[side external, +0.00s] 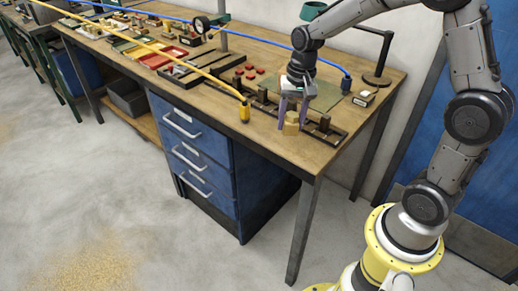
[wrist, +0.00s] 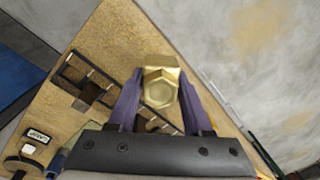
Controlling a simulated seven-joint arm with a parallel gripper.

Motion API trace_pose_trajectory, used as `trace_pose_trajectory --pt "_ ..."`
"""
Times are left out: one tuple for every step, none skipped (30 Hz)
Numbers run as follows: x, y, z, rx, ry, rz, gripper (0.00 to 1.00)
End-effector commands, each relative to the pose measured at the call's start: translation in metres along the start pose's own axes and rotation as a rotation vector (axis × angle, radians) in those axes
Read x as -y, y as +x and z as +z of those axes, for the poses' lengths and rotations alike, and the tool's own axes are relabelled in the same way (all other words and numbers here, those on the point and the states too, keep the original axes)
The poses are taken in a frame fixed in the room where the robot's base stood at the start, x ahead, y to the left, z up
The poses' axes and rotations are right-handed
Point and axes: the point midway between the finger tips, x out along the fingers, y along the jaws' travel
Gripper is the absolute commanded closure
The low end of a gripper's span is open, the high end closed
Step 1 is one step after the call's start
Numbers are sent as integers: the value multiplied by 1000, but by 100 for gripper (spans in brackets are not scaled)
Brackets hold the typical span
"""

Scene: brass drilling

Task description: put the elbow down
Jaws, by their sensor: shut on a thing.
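The brass elbow (wrist: 160,88) is between the two purple fingers of my gripper (wrist: 158,100) in the wrist view, with its hexagonal face toward the camera. In the side external view, my gripper (side external: 293,112) points down near the front right corner of the workbench, shut on the elbow (side external: 291,128). The elbow is at the lower ends of the fingers, close to the bench top (side external: 262,131). I cannot tell whether it touches the wood.
A dark slotted rack (side external: 325,129) lies right beside the elbow. Red pieces (side external: 250,73), a green mat (side external: 322,95) and a lamp (side external: 378,77) are behind. A yellow hose (side external: 190,68) ends at left. Bare wood lies toward the front edge.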

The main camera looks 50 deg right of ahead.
Motion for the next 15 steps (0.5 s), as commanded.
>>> trace_pose_trajectory --pt "19 9 5 12 -120 0 100" --pt "27 13 8 19 -189 0 100" --pt "38 18 11 27 -276 0 100" --pt "44 21 12 31 -335 -1 100" --pt "50 24 13 36 -393 -1 100" --pt "56 27 14 42 -464 -1 100" --pt "60 29 14 46 -509 -1 100" --pt "63 30 13 51 -553 -1 100" --pt "66 30 12 55 -603 -1 100" --pt "67 30 10 57 -635 -2 100" --pt "68 30 8 60 -666 -2 100" --pt "70 29 7 64 -703 -1 100" --pt "70 28 6 66 -728 -2 100" --pt "70 28 6 68 -749 -1 100" --pt "71 28 6 70 -773 -1 100"
